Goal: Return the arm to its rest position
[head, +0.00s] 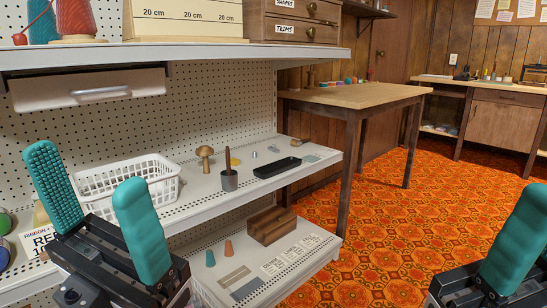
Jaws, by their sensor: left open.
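My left gripper (87,170) is at the lower left, in front of the white shelf. Its two teal fingers point up and stand wide apart, with nothing between them. Behind it is a white basket (124,184) on the middle shelf, apart from the fingers as far as I can tell. My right gripper (515,240) is at the lower right edge, with one teal finger showing, pointing up above the carpet. Its other finger is out of the frame.
The middle shelf (225,204) also holds a wooden mushroom (205,158), a grey cup (229,180) and a black tray (277,167). A wooden block (271,226) sits on the lower shelf. A wooden table (355,96) stands behind. The orange carpet (380,245) is clear.

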